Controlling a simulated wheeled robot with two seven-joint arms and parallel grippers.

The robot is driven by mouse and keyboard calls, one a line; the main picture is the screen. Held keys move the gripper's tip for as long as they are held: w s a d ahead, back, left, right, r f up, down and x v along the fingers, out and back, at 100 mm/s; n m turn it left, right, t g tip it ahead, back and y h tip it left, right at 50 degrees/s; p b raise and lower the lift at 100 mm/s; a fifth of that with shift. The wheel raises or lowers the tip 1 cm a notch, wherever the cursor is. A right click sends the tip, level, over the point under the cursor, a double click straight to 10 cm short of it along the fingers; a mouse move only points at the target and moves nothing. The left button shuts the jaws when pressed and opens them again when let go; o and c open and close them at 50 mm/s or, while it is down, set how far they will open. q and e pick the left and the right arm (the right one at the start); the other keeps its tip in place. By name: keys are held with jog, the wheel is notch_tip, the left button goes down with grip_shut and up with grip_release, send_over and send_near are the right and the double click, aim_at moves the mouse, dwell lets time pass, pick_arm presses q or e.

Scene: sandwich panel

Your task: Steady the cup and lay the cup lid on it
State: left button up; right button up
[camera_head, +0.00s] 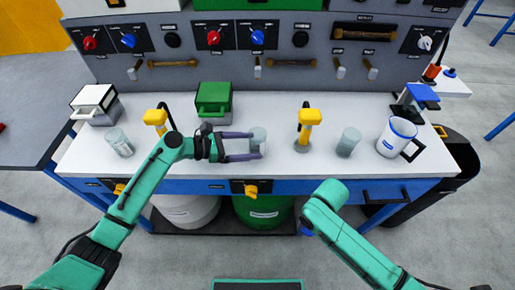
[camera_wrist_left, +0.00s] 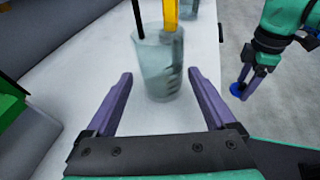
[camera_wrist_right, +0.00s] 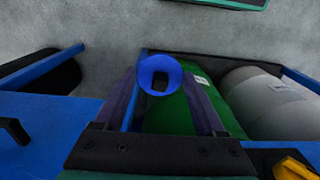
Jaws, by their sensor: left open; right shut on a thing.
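A clear, greyish cup (camera_head: 258,138) stands upright near the front of the white bench. It also shows in the left wrist view (camera_wrist_left: 158,65). My left gripper (camera_head: 250,146) is open, with its fingertips to either side of the cup; I cannot tell whether they touch it. The blue cup lid (camera_wrist_right: 160,76) is between the fingers of my right gripper (camera_wrist_right: 160,88), which is shut on it. The lid is held in front of the bench, away from the cup, and shows small and blue in the left wrist view (camera_wrist_left: 237,90). My right arm mostly hides that gripper in the head view.
Other clear cups (camera_head: 119,142) (camera_head: 348,142) stand left and right. A yellow-topped device (camera_head: 309,117) is just right of the cup, and a green box (camera_head: 214,99) behind it. A white mug (camera_head: 400,138) stands at right. Drums (camera_head: 262,211) sit under the bench.

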pick_arm(q)
jog(key=shift+x, duration=0.9)
pick_arm(e)
jog(key=shift+s+r, duration=0.1)
jog(key=shift+r, duration=0.15)
pick_arm(q)
jog(key=shift+s+r, duration=0.1)
jog(key=c, duration=0.7)
jog(key=shift+o, duration=0.2)
